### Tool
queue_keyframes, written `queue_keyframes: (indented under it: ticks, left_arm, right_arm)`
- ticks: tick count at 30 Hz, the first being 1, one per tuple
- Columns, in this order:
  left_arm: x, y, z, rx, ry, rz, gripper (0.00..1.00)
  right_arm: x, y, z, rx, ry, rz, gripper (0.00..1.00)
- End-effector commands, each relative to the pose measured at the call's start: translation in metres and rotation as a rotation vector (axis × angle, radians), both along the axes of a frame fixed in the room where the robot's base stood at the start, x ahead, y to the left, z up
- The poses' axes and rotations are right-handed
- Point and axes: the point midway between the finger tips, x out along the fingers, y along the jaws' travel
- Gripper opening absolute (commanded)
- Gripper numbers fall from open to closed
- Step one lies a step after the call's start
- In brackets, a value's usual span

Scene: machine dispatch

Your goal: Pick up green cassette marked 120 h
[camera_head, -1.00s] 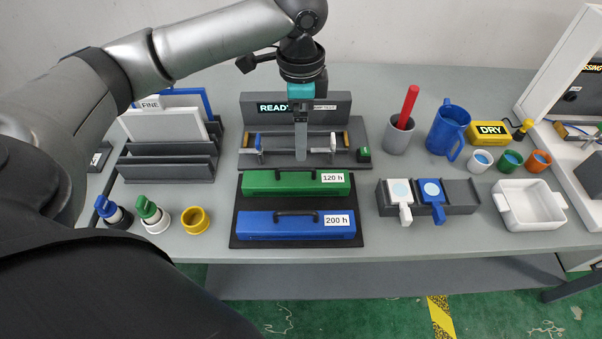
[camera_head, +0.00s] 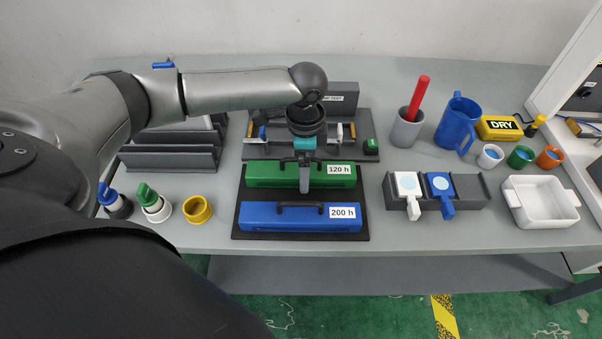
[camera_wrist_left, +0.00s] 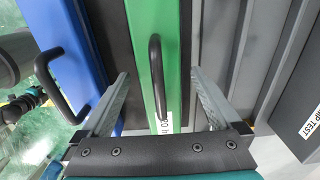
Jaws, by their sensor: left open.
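The green cassette marked 120 h (camera_head: 262,174) lies on the dark mat (camera_head: 239,221), behind the blue cassette marked 200 h (camera_head: 262,216). My left gripper (camera_head: 304,188) is above the green cassette in the head view and hides part of it. In the left wrist view the open fingers (camera_wrist_left: 166,98) stand on either side of the green cassette (camera_wrist_left: 181,50), with its black handle (camera_wrist_left: 156,75) between them. The gap is empty, and I cannot tell how far the tips are above the mat.
The grey test fixture (camera_head: 375,125) stands behind the mat. The grey holder (camera_head: 470,190) with white and blue paddles is to the right. A yellow ring (camera_head: 197,209) and two capped holders are to the left.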

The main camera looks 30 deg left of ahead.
Motion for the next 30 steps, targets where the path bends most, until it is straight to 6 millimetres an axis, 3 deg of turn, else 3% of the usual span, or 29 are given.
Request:
queue_keyframes:
  ticks: [9, 30]
  left_arm:
    - [-0.0001, 0.0, -0.0056, 0.0, 0.0, 0.0, 0.96]
    - [-0.0002, -0.0001, -0.0051, -0.001, -0.001, 0.0, 0.18]
  right_arm:
    - [0.0017, -0.0006, -0.0007, 0.0, -0.002, -0.001, 0.5]
    - [0.0024, -0.0004, -0.0006, 0.0, -0.004, -0.001, 0.5]
